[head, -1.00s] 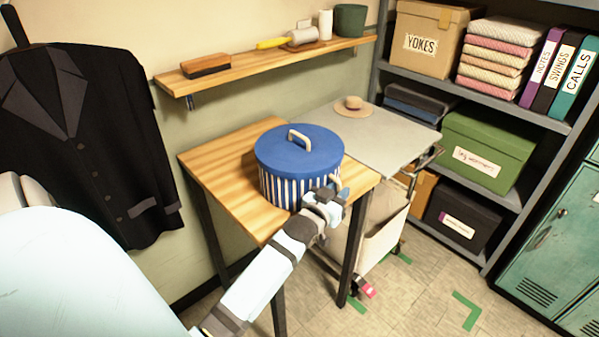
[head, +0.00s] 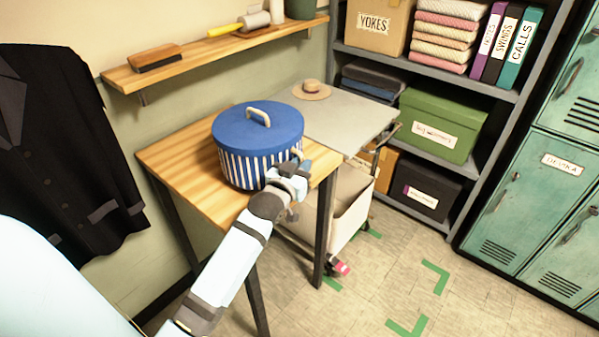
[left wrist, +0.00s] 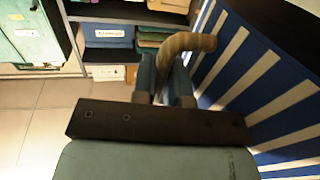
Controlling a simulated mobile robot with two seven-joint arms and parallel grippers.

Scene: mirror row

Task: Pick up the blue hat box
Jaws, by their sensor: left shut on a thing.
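The blue hat box (head: 250,165) has white stripes, a plain blue lid and a tan handle on top. In the head view it is upright at the wooden table (head: 180,160); I cannot tell if its base touches the top. My left gripper (head: 296,172) is at the box's right front side, shut on its tan side handle. In the left wrist view the fingers (left wrist: 165,75) close around the curved handle (left wrist: 188,42), beside the striped wall (left wrist: 250,75). The box hides part of the tabletop. My right gripper is not in view.
A grey-topped cart (head: 345,120) with a straw hat (head: 311,90) stands right behind the table. A wall shelf (head: 205,65) runs above. A dark jacket (head: 60,150) hangs left. Shelving with a green box (head: 440,122) and lockers (head: 520,200) stand right. Floor at front right is clear.

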